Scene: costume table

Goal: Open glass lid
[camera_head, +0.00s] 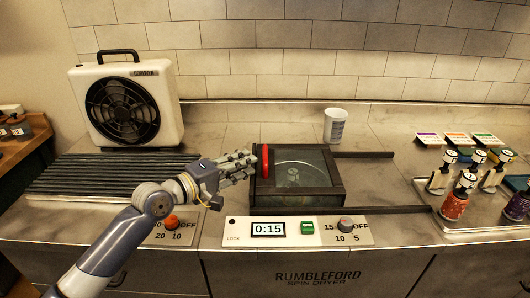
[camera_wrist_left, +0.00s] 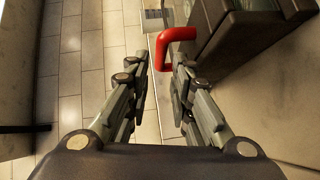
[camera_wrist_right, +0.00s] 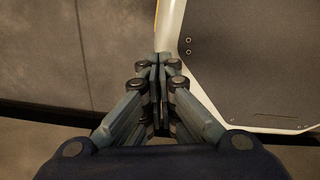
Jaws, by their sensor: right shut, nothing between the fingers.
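The glass lid (camera_head: 312,166) is a dark-framed pane lying closed on the spin dryer's box in the counter. A red handle (camera_head: 265,160) stands at its left edge. My left gripper (camera_head: 248,165) is just left of the handle. In the left wrist view, the red handle (camera_wrist_left: 163,48) lies just beyond the fingertips, and the left gripper (camera_wrist_left: 164,67) is open with an empty gap between its fingers. I cannot tell whether a finger touches the handle. My right gripper (camera_wrist_right: 163,62) is shut and empty in the right wrist view; it is not visible in the head view.
A white fan unit (camera_head: 126,103) and a ribbed dark rack (camera_head: 95,174) are on the left. A white cup (camera_head: 335,127) stands behind the lid. A control panel (camera_head: 297,231) reading 0:15 is in front. Dark rails (camera_head: 362,154) extend right toward small bottles (camera_head: 455,204).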

